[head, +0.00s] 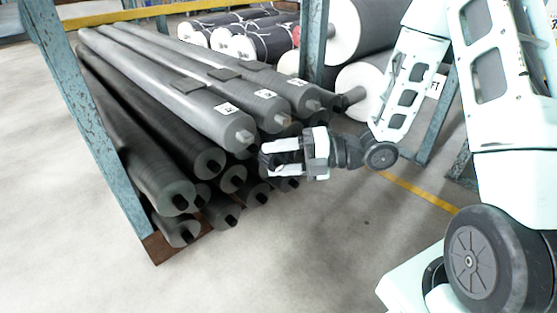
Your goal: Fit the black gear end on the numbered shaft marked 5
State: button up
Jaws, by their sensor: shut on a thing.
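My gripper (266,159) is at the middle of the head view, in front of the roll ends. Its pale fingers point left and are shut on the black gear end (270,161), a small dark piece mostly hidden between them. Three top rolls carry white labels: the left roll (190,97) with its shaft end (244,137), the middle roll (245,90) with its shaft end (282,119), and the right roll (280,80) with its shaft end (313,105). The label numbers are too small to read, so I cannot tell which is 5. The gear end appears apart from these shafts.
Several darker rolls (150,165) lie stacked below, their shaft stubs sticking out. A blue rack post (85,110) stands at the left, another post (313,40) behind the gripper. White rolls (360,90) are at the back. The floor (320,235) in front is clear.

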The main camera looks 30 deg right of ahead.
aim_at(249, 140)
jog(key=shift+w+a, duration=0.3)
jog(key=shift+w, duration=0.6)
jog(key=shift+w+a, duration=0.25)
jog(key=shift+w, duration=0.7)
jog(key=shift+w+a, duration=0.3)
jog(key=shift+w, duration=0.6)
jog(key=shift+w+a+b, duration=0.1)
jog(key=shift+w+b, duration=0.2)
jog(key=shift+b, duration=0.2)
jog(key=shift+w+a, duration=0.2)
jog(key=shift+w, duration=0.5)
jog(key=shift+w+a, duration=0.1)
jog(key=shift+w, duration=0.2)
jog(key=shift+w+a, duration=0.25)
jog(key=shift+w, duration=0.45)
jog(key=shift+w, duration=0.1)
jog(key=o, duration=1.3)
